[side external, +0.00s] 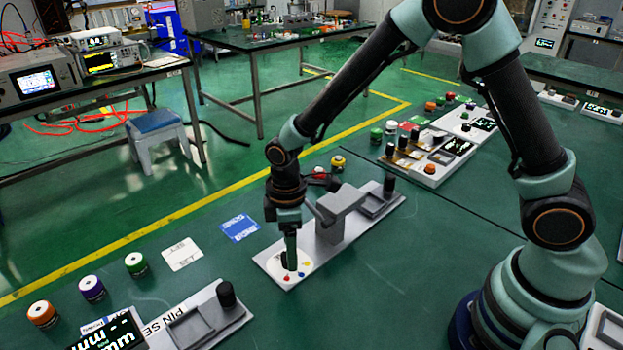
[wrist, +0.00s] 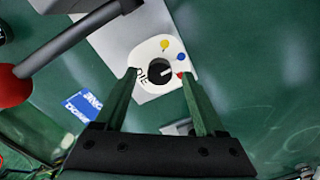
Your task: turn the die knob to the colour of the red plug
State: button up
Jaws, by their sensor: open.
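The die knob (wrist: 158,72) is a round black knob with a white pointer line, set in a white dial plate (wrist: 147,51). The dial has a yellow, a blue and a red dot; the pointer faces right in the wrist view, roughly toward the red dot, though its exact alignment is hard to tell. My gripper (wrist: 158,75) is open, with one finger on each side of the knob; contact cannot be told. In the side view my gripper (side external: 290,262) points down at the dial. A red-topped plug (side external: 319,172) stands behind the grey station.
A grey press block (side external: 341,213) stands beside the dial. Its lever with a red ball (wrist: 14,86) reaches out close to my gripper. A blue card (side external: 240,228), a white card (side external: 182,254) and a green plug (side external: 136,264) lie to the left.

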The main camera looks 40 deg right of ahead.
jog(key=shift+f, duration=0.85)
grip_shut()
jog(key=shift+m, duration=0.3)
jog(key=m, duration=0.4)
jog(key=shift+a+m, duration=0.1)
jog(key=shift+m, duration=2.4)
